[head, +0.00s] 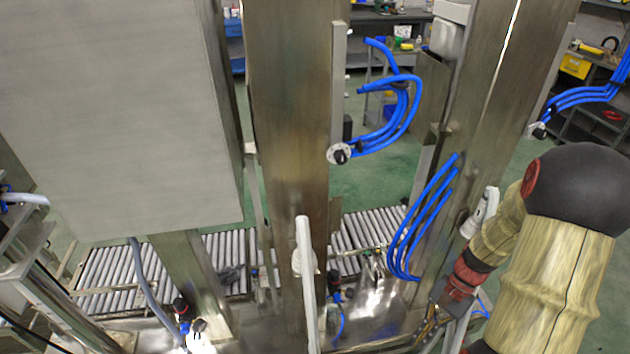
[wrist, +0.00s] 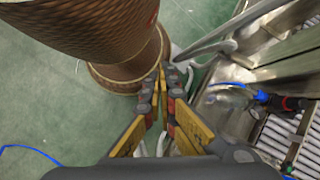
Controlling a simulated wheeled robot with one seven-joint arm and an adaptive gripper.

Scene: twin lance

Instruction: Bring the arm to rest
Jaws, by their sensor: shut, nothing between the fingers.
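My arm reaches in from the right of the head view, bent, with its wrist pointing down and to the left. My gripper (head: 428,325) is low in that view, in front of the metal machine frame. In the wrist view my gripper (wrist: 163,75) shows its yellow and grey fingers drawn together at the tips, with nothing between them. No object is held.
Steel posts (head: 290,150), blue hoses (head: 420,225) and a white upright handle (head: 306,280) stand left of my gripper. A roller conveyor (head: 115,275) runs behind them. Green floor (wrist: 55,90) is open at the wrist view's left.

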